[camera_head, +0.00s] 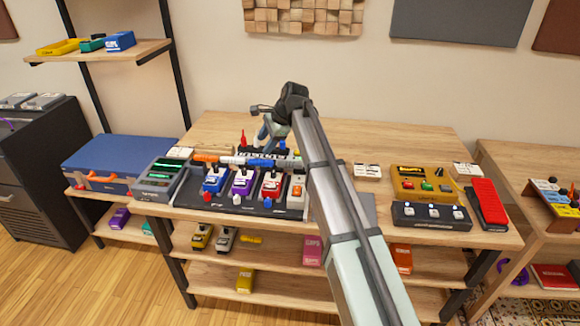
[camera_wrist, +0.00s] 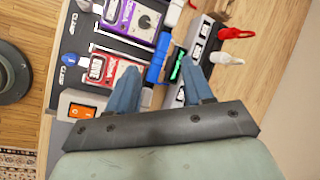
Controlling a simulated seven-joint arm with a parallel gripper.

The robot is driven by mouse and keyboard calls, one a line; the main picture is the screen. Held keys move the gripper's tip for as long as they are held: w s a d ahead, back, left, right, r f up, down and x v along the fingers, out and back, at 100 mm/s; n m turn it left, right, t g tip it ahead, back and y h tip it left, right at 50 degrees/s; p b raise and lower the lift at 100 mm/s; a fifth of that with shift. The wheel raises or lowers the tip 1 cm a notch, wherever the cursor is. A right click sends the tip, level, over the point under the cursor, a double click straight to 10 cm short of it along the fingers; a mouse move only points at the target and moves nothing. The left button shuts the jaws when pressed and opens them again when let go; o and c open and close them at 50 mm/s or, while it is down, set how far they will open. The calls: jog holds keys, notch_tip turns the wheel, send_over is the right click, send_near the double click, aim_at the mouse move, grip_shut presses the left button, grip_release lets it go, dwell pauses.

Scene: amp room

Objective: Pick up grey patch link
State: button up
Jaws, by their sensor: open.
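A row of short link pieces lies across the back edge of the pedals: an orange one (camera_head: 206,158), a white one (camera_head: 233,160), a blue one (camera_head: 260,162) and a dark greyish one (camera_head: 288,164), which may be the grey patch link. In the wrist view the blue piece (camera_wrist: 155,66) lies near a green piece (camera_wrist: 176,68); I cannot make out the grey link there for certain. My gripper (camera_head: 266,133) is above the back of the pedalboard. In the wrist view its blue fingers (camera_wrist: 161,88) are apart, with nothing visibly held.
The pedalboard (camera_head: 238,206) holds several coloured pedals, including a purple one (camera_head: 242,183) and a red one (camera_head: 270,186). A red upright plug (camera_wrist: 236,32) and a white one (camera_wrist: 226,58) stand close by. A yellow unit (camera_head: 425,184) sits to the right; the table behind is clear.

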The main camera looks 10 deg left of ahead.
aim_at(291, 163)
jog(key=w+d+r+m+g+h, duration=0.1)
jog(key=w+d+r+m+g, duration=0.15)
jog(key=d+m, duration=0.8)
jog(key=f+n, duration=0.1)
jog(key=f, duration=0.3)
jog(key=a+f+n, duration=0.1)
jog(key=f, duration=0.2)
jog(key=a+f+n+t, duration=0.1)
jog(key=f, duration=0.3)
jog(key=shift+a+f+n, duration=0.15)
jog(key=shift+f+n, duration=0.15)
jog(key=shift+n, duration=0.05)
jog(key=shift+c, duration=0.4)
grip_shut()
